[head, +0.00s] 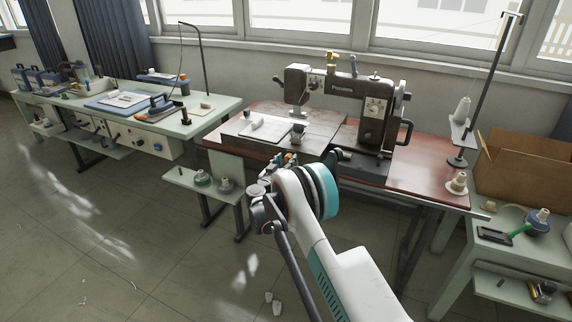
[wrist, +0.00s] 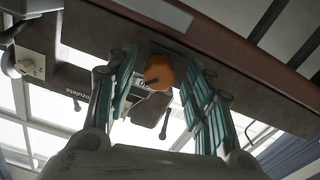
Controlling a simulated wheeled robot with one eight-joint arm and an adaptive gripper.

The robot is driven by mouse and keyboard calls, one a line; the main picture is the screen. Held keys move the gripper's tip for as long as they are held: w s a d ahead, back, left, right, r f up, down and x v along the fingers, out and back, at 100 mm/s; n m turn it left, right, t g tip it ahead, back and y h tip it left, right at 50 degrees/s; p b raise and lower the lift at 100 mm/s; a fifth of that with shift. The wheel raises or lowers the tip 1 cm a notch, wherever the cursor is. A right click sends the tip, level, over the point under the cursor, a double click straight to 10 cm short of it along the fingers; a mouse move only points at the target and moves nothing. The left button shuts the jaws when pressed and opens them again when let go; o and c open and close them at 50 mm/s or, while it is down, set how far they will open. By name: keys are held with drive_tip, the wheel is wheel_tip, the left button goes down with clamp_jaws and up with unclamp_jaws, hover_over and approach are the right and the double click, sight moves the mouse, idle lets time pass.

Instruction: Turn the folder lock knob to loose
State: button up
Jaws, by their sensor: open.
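My gripper (wrist: 160,82) is open, with its two green-sided fingers on either side of an orange knob (wrist: 158,72) in the wrist view. The knob is round with a dark slot-like mark and sits on a dark block. I cannot tell whether the fingers touch it; gaps show on both sides. It looks like the folder lock knob, but no label for loose is readable. In the head view my gripper (head: 291,164) is at the front edge of the sewing machine bed, largely hidden by my arm, with a small orange bit (head: 289,157) beside it.
The brown sewing machine (head: 375,105) stands on a red-brown table (head: 425,180). A low side shelf (head: 190,181) with spools is left of my gripper. A green bench (head: 215,112) stands farther left, a cardboard box (head: 520,165) at right. The floor at left is mostly clear.

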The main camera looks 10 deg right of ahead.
drive_tip(key=c, duration=1.1)
drive_tip(key=shift+o, duration=0.2)
drive_tip(key=shift+n, duration=0.3)
drive_tip(key=n, duration=0.3)
drive_tip(key=shift+n, duration=0.4)
drive_tip(key=n, duration=0.9)
drive_tip(key=shift+r, duration=0.1)
drive_tip(key=shift+n, duration=2.3)
